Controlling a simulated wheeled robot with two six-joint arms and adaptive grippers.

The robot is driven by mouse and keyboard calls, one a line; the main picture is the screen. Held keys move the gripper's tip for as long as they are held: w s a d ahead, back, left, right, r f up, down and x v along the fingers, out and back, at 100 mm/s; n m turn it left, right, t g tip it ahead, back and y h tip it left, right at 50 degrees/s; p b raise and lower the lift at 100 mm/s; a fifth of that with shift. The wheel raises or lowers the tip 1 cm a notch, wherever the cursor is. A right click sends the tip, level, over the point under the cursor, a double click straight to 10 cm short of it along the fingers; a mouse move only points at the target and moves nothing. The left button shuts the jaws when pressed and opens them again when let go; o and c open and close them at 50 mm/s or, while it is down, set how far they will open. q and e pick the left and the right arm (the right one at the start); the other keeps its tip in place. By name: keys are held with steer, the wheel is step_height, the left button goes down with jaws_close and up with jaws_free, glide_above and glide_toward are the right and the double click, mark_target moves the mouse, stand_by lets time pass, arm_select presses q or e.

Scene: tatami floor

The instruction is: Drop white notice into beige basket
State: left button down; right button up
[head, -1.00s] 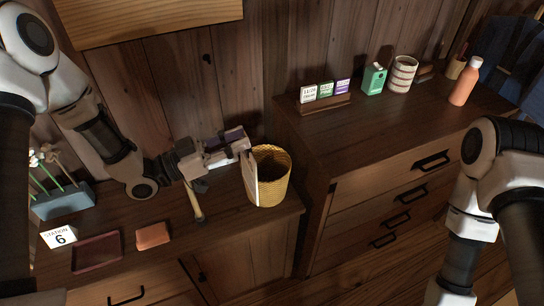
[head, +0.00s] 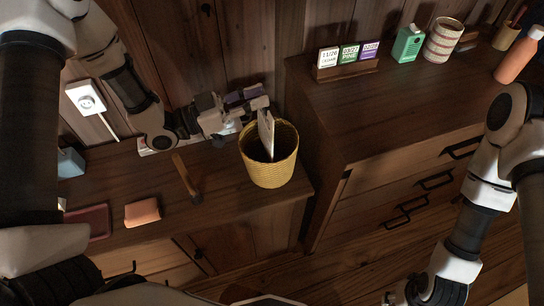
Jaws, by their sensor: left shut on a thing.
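The white notice (head: 266,133) is a thin upright sheet, seen nearly edge-on. My left gripper (head: 262,110) is shut on its upper part. The beige basket (head: 268,174), yellowish and woven, stands on the lower dark wooden cabinet near its right end. The notice hangs over the basket's opening, and its lower end appears inside the rim. I cannot tell whether it touches the basket wall.
A hammer-like tool (head: 187,178), an orange-brown block (head: 142,212) and a dark red tray (head: 88,223) lie left of the basket. The taller dresser (head: 400,110) at the right carries date cards (head: 350,54), a green box (head: 408,43), a striped cup (head: 444,41) and an orange bottle (head: 518,56).

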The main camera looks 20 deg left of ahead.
arm_select(q)
steer(key=shift+s+r, duration=0.2)
steer(key=shift+s, duration=0.05)
steer(key=c, duration=0.8)
jaws_free()
steer(key=shift+s+r, duration=0.1)
steer(key=shift+s, duration=0.05)
steer(key=shift+c, duration=0.2)
steer(key=v, duration=1.1)
steer(key=shift+a+f, duration=0.3)
steer(key=shift+a, duration=0.1)
